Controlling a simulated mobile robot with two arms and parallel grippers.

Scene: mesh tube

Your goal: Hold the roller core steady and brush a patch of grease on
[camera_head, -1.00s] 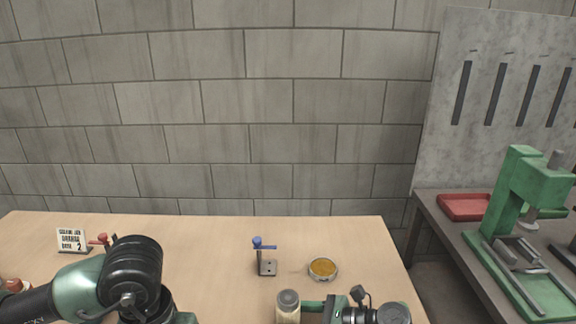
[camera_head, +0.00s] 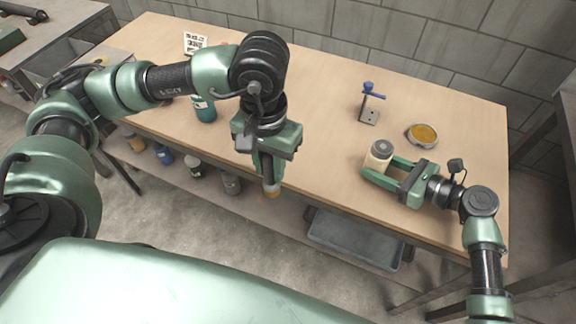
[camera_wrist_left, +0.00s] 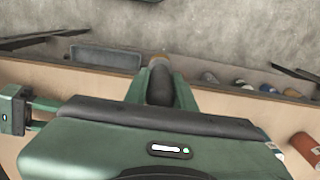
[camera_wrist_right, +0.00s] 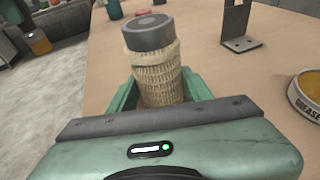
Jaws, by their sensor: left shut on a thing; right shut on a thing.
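The roller core (camera_head: 377,160) is a cream mesh cylinder with a grey end cap. It stands upright between the fingers of my right gripper (camera_head: 380,168), which is shut on it near the front of the table. The right wrist view shows the core (camera_wrist_right: 157,75) close up. My left gripper (camera_head: 268,172) points down by the table's front edge, shut on a brush (camera_head: 272,190) with a dark handle and tan tip. The brush (camera_wrist_left: 159,85) also shows in the left wrist view, apart from the core. An open round tin of amber grease (camera_head: 423,134) sits behind and right of the core.
A teal bottle (camera_head: 204,108) and a small printed sign (camera_head: 194,42) are on the left of the wooden table (camera_head: 320,90). A lower shelf holds several jars and a grey tray (camera_head: 358,238). The table's middle is clear.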

